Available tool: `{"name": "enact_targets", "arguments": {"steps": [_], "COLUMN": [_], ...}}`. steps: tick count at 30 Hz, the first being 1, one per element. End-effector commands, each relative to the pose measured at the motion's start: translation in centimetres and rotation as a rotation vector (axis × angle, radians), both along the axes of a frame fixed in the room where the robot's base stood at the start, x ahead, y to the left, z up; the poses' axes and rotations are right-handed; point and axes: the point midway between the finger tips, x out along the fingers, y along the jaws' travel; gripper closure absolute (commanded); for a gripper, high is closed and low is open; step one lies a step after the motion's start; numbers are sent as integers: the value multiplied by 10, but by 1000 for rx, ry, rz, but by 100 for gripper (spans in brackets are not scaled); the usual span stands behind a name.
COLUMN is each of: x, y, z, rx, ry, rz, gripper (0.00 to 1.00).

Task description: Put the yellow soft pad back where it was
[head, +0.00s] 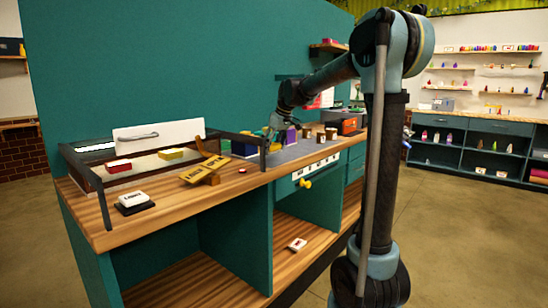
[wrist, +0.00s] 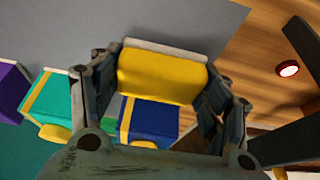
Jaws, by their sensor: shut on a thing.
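My gripper (head: 272,134) is over the rear middle of the wooden bench. In the wrist view, my gripper (wrist: 168,88) is shut on the yellow soft pad (wrist: 163,76), which has a pale strip along its far edge. The pad spans the space between the fingers and overlaps a blue box (wrist: 152,122) with a yellow stripe. I cannot tell whether the pad touches the box or the grey surface.
A teal box (wrist: 50,100) and a purple box (wrist: 10,85) stand beside the blue one on a grey mat (wrist: 60,40). A red button (wrist: 288,68) is at right. A dark-framed rack on the left holds a red block (head: 118,166) and a yellow block (head: 171,154).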

Motion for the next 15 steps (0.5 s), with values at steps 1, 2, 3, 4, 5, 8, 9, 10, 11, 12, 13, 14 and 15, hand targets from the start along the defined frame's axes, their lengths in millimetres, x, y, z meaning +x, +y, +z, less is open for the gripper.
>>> {"name": "enact_targets", "arguments": {"steps": [1, 2, 3, 4, 5, 8, 9, 10, 11, 12, 13, 14, 15], "x": [0, 0, 0, 0, 0, 0, 0, 0, 0, 0, 0, 0, 0], "y": [0, 0, 0, 0, 0, 0, 0, 0, 0, 0, -1, -1, -1], "z": [-4, -8, -13, -18, -22, -34, -36, -37, -38, -38, -37, -37, -37], "rx": [0, 0, 0, 0, 0, 0, 0, 0, 0, 0, 0, 0, 0], "ry": [0, 0, 0, 0, 0, 0, 0, 0, 0, 0, 0, 0, 0], "rz": [0, 0, 0, 0, 0, 0, 0, 0, 0, 0, 0, 0, 0], "gripper": [56, 56, 56, 56, 56, 56, 56, 56, 56, 56, 56, 56, 56]}}
